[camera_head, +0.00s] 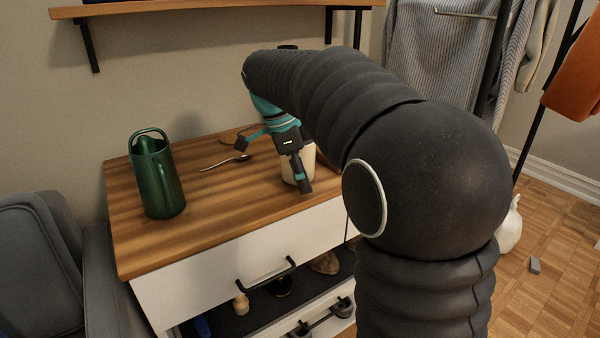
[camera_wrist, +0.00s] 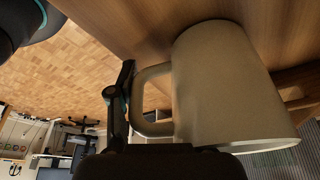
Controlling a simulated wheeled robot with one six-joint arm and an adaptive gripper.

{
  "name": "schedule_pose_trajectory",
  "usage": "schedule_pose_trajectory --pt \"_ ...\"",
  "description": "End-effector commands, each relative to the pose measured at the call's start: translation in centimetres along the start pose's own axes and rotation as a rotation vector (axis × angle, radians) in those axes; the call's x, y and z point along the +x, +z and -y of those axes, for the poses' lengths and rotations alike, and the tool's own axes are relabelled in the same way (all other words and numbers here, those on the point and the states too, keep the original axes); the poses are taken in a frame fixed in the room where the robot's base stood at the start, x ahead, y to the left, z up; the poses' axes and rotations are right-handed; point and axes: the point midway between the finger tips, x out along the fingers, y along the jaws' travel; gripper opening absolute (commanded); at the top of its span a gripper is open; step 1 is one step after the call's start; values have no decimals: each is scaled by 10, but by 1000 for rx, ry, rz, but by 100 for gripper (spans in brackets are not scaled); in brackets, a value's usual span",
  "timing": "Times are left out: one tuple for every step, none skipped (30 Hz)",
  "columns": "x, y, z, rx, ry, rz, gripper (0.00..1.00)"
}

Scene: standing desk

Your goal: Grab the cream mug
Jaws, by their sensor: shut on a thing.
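The cream mug (camera_head: 288,173) is at the right part of the wooden desktop, partly hidden behind my gripper (camera_head: 299,174). It fills the right half of the wrist view (camera_wrist: 225,90), with its handle (camera_wrist: 150,73) toward the left. In that view a dark finger (camera_wrist: 118,105) lies against the handle side. My gripper is shut on the mug, apparently at its handle; the other finger's contact is hard to make out. The mug looks upright, at or very near the desktop. I cannot tell whether there is a gap under it.
A green watering can (camera_head: 158,180) stands at the left of the wooden desktop (camera_head: 235,205). A shelf (camera_head: 200,12) is on the wall above. The front left desktop is clear.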

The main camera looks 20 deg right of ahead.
Motion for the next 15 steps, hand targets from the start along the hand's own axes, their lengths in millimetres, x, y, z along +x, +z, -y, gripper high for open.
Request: schedule_pose_trajectory --pt "-2 -1 0 1 -1 0 0" --pt "-2 -1 0 1 -1 0 0" --pt "-4 -1 0 1 -1 0 0" --pt "-5 -2 0 1 -1 0 0" --pt "-6 -2 0 1 -2 0 0" --pt "-9 -3 0 0 -3 0 0" --pt "-11 -3 1 0 -3 1 0" --pt "-13 -4 1 0 -4 1 0" --pt "-16 -4 1 0 -4 1 0" --pt "-18 -5 0 0 -3 1 0" --pt "-20 -6 0 0 -3 1 0" --pt "-24 -7 1 0 -4 1 0" --pt "-27 -8 1 0 -5 1 0" --pt "-30 -9 1 0 -4 1 0" --pt "-34 -10 1 0 -4 1 0"
